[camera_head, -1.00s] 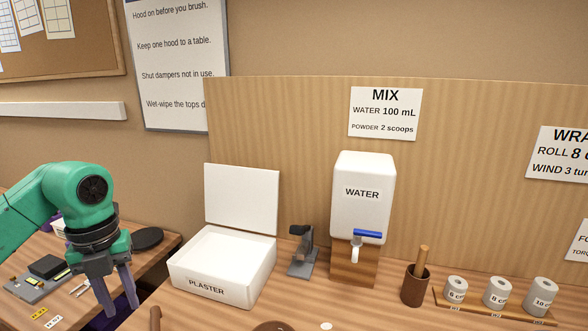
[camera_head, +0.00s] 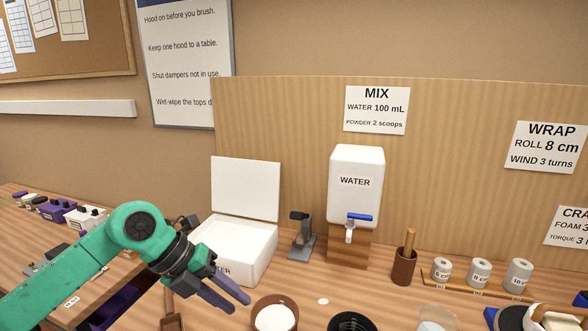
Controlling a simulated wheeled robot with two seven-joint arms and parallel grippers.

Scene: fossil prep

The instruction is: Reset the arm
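My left arm (camera_head: 110,245) is green and comes in from the left edge. Its gripper (camera_head: 228,296) has two grey-purple fingers spread apart, with nothing seen between them. It hangs over the table in front of the white plaster box (camera_head: 246,240) and hides part of the box's front and label. The box's lid stands open. My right gripper is not in this view.
A brown bowl of white powder (camera_head: 275,316) stands just right of the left gripper. A dark round container (camera_head: 350,322), the water dispenser (camera_head: 354,190), a brown cup (camera_head: 403,267) and rolls on a rack (camera_head: 480,272) stand further right. A grey stand (camera_head: 301,240) is behind.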

